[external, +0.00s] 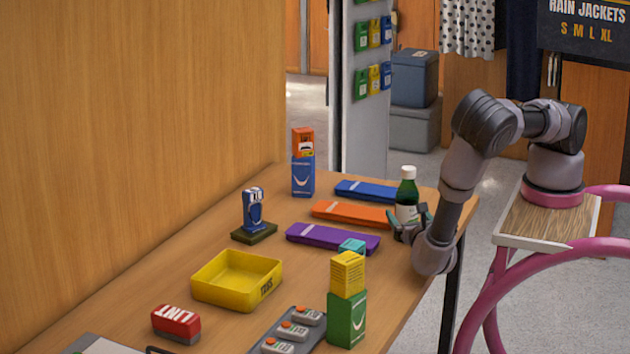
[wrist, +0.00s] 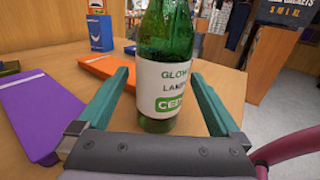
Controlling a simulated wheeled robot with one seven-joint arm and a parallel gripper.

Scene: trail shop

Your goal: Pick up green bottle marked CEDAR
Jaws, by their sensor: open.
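The green bottle (external: 407,190) with a white cap and a white label stands upright on the wooden table near its right edge. My gripper (external: 409,220) is at the bottle's lower part in the external view. In the wrist view my gripper (wrist: 158,98) is open, with one teal finger on each side of the bottle. The bottle's cap is out of the wrist view.
Purple (external: 333,237), orange (external: 352,214) and blue (external: 368,191) flat cases lie left of and behind the bottle. A yellow box on a green box (external: 346,318) stands nearer the front. A yellow tray (external: 237,279) sits at the table's middle left.

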